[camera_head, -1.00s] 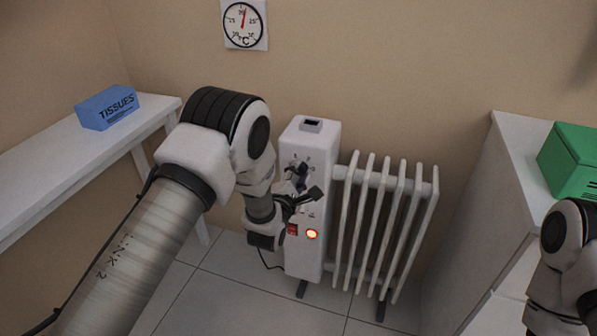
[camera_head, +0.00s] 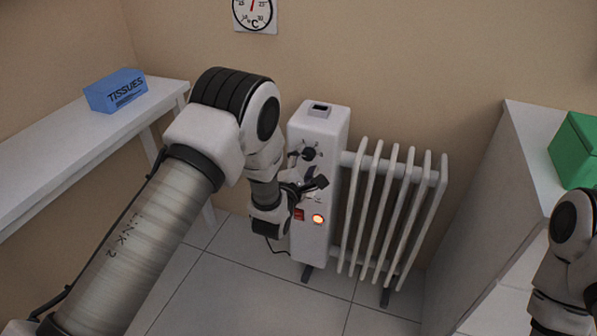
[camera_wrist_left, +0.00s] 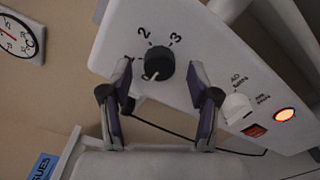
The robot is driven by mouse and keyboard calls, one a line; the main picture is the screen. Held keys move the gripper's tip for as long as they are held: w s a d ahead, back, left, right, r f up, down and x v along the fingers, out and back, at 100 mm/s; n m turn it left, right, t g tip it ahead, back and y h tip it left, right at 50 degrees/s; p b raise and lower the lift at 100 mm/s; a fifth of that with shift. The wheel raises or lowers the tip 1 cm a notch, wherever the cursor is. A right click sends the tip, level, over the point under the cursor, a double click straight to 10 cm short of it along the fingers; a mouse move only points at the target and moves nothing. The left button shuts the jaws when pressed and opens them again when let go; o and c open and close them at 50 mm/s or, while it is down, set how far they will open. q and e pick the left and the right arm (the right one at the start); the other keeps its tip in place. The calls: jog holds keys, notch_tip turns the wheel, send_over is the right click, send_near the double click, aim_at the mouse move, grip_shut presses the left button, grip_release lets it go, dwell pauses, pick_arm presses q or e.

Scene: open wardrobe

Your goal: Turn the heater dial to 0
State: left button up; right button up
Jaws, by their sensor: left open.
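The heater (camera_head: 317,232) is a white oil radiator against the back wall. Its black dial (camera_head: 309,154) is on the upper front panel and also shows in the left wrist view (camera_wrist_left: 159,63), with numerals 2 and 3 printed around it. A pale mark shows on the dial's lower left; I cannot tell its exact setting. My left gripper (camera_head: 315,178) is open and empty, just below the dial. In the left wrist view, its fingers (camera_wrist_left: 160,78) are on either side of the dial's lower part, apparently not gripping it. My right gripper is out of view.
Below the dial are a red switch (camera_head: 299,214) and a lit orange lamp (camera_head: 318,219). A white bench (camera_head: 60,155) with a blue tissue box (camera_head: 116,90) is at left. A white cabinet (camera_head: 530,135) with a green box (camera_head: 577,150) is at right. Tiled floor is clear in front.

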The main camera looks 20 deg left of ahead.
pick_arm(q)
jog(key=s, duration=1.1)
jog(key=shift+a, duration=0.2)
jog(key=s+a+f+m+g+y, duration=0.1)
jog(key=s+a+f+m+g, duration=0.15)
jog(key=s+f+g, duration=0.45)
jog(key=s+a+f+m+g, duration=0.25)
jog(key=s+f, duration=0.55)
jog(key=f, duration=0.5)
jog(key=s+f+m+g, duration=0.2)
jog(key=s+m+g, duration=0.2)
jog(key=s+m, duration=0.5)
jog(key=s+f+m+g, duration=0.3)
jog(key=s+m+g, duration=0.2)
jog(key=s+m, duration=0.35)
notch_tip(320, 180, up, 26)
jog(key=p, duration=2.5)
jog(key=shift+s+d+f+m, duration=0.2)
jog(key=shift+s+d+m, duration=0.2)
jog(key=shift+m, duration=0.05)
